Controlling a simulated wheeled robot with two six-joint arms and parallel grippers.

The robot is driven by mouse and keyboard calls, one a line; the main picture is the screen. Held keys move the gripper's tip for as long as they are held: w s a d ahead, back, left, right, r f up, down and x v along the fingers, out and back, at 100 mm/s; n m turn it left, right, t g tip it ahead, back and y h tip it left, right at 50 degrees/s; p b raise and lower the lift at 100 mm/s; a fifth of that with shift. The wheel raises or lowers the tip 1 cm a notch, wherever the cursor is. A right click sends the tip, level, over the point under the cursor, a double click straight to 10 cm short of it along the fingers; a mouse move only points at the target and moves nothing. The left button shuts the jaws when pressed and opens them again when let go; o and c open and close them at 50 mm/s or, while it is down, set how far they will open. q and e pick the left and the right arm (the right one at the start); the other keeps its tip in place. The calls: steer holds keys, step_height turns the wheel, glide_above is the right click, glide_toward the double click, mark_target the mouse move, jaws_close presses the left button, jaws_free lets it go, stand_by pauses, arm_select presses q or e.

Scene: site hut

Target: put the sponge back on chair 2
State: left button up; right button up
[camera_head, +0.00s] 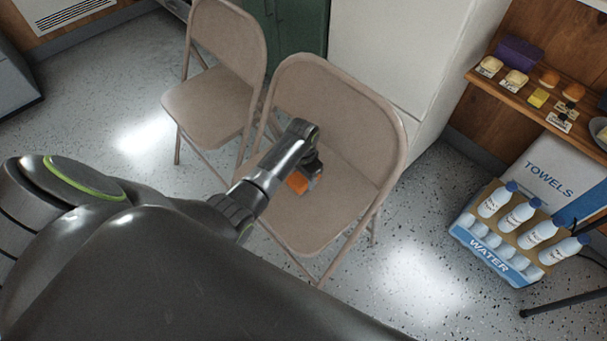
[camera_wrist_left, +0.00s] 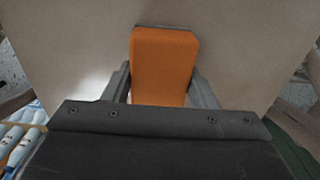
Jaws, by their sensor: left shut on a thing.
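The sponge is an orange block (camera_head: 298,183) over the seat of the nearer, right-hand beige folding chair (camera_head: 330,205). My left gripper (camera_head: 306,178) is shut on it. In the left wrist view the sponge (camera_wrist_left: 163,62) sits between the two grey fingers of the gripper (camera_wrist_left: 163,88), with the beige chair surface (camera_wrist_left: 240,45) behind it. I cannot tell whether the sponge touches the seat. A second beige folding chair (camera_head: 212,100) stands to the left. I see no number on either chair. My right gripper is out of view.
A white cabinet (camera_head: 395,50) and a green cabinet (camera_head: 300,25) stand behind the chairs. At right are a water bottle pack (camera_head: 490,245), a towels box (camera_head: 550,175) and a wooden shelf (camera_head: 535,108) with small items. Open floor (camera_head: 430,270) lies right of the chair.

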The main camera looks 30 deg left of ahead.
arm_select(q)
steer(key=shift+f, duration=0.2)
steer(key=o, duration=1)
steer(key=shift+r, duration=0.4)
step_height(320, 180, up, 8)
steer(key=p, duration=0.3)
steer(key=shift+f, duration=0.25)
steer(key=shift+s+r+p, duration=0.15)
steer(key=shift+r+p, duration=0.9)
steer(key=shift+r, duration=3.5)
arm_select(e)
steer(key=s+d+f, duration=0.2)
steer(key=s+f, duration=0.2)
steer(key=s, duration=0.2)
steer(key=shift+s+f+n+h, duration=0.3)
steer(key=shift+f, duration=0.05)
